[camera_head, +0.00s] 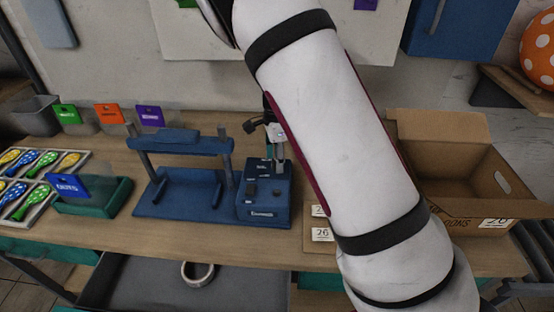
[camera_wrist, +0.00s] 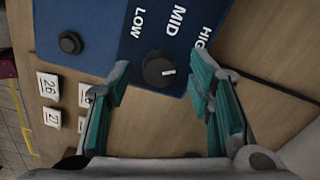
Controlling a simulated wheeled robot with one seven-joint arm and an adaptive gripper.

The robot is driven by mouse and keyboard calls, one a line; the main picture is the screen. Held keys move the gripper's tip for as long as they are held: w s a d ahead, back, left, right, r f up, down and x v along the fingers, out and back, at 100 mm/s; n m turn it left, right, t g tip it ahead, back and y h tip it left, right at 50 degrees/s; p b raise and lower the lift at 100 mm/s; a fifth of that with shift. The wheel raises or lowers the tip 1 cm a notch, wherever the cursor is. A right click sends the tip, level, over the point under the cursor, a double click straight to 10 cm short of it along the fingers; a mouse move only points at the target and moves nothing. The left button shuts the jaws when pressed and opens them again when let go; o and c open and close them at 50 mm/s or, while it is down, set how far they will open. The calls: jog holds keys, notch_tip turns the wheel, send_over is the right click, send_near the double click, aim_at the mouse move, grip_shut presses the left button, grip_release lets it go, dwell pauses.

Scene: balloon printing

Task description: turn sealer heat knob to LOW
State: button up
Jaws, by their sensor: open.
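The blue sealer (camera_head: 185,200) stands on the wooden bench in the head view, with its control box (camera_head: 265,212) at its right end. In the wrist view a round black knob (camera_wrist: 157,69) sits on the blue panel (camera_wrist: 110,45) below the labels LOW (camera_wrist: 137,22), MID (camera_wrist: 178,20) and HIGH (camera_wrist: 204,37). The knob's white mark faces right in the picture, away from LOW. My gripper (camera_wrist: 160,88) is open, its teal fingers on either side of the knob and apart from it. In the head view my gripper (camera_head: 277,145) is over the control box, small and partly hidden.
A second dark round part (camera_wrist: 70,42) sits on blue left of the knob. Numbered cards (camera_head: 321,234) lie right of the sealer, partly behind my arm. An open cardboard box (camera_head: 440,190) stands farther right. A green tray (camera_head: 95,205) and balloon trays (camera_head: 36,208) are at left.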

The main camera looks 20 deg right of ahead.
jog(key=shift+f, duration=0.45)
grip_shut()
